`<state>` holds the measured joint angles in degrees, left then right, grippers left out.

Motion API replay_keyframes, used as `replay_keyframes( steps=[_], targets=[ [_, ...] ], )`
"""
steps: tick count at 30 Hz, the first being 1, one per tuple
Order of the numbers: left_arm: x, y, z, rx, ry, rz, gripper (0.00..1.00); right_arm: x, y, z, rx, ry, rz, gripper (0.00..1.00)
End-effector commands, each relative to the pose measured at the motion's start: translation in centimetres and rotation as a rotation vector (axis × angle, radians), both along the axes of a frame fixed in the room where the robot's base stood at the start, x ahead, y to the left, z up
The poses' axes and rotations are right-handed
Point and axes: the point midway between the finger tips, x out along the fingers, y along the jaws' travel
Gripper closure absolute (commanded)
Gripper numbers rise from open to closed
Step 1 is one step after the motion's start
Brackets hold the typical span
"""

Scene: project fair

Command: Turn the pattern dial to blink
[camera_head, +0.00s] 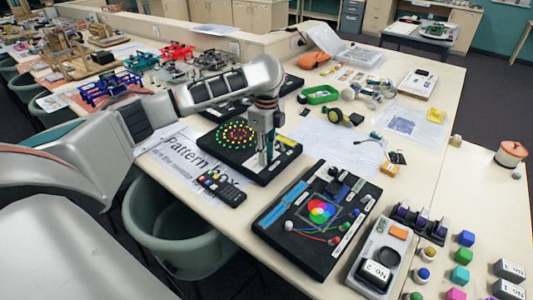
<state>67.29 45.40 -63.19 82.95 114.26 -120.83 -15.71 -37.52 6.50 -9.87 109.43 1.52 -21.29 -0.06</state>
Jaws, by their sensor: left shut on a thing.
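The pattern box (248,165) is a black board on the table with a round display of red, green and yellow lit dots (236,134). My left gripper (268,155) points down at the right part of this box, beside the lit display. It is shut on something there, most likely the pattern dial. The dial and its marks are hidden behind the fingers, so its setting cannot be read. A printed sheet (186,155) reading "Pattern box" lies at the box's left. My right gripper is not in view.
A dark remote (222,188) lies in front of the box. Another black board with a colour-circle picture (321,211) stands to the right, near a grey tray (397,253) and small coloured blocks. A green tray (321,94) lies behind. A green chair (180,225) stands at the front edge.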

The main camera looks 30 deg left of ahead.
Motion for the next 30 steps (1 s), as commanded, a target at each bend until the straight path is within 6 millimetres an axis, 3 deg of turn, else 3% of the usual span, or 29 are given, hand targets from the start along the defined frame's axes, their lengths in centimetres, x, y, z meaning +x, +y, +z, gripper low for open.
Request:
replay_keyframes(
  steps=[18, 19, 21, 30],
  targets=[
    [0.03, -0.04, 0.06, -0.001, -0.001, -0.049, 1.00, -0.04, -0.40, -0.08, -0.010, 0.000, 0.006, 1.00],
    [0.03, -0.04, 0.06, -0.001, -0.001, -0.049, 0.77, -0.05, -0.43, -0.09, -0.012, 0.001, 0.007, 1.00],
    [0.03, -0.04, 0.06, -0.001, -0.001, -0.049, 0.62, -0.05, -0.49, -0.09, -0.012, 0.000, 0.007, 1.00],
    [0.02, -0.03, 0.04, -0.001, -0.001, -0.048, 0.62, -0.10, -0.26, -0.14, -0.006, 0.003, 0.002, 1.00]
  ],
)
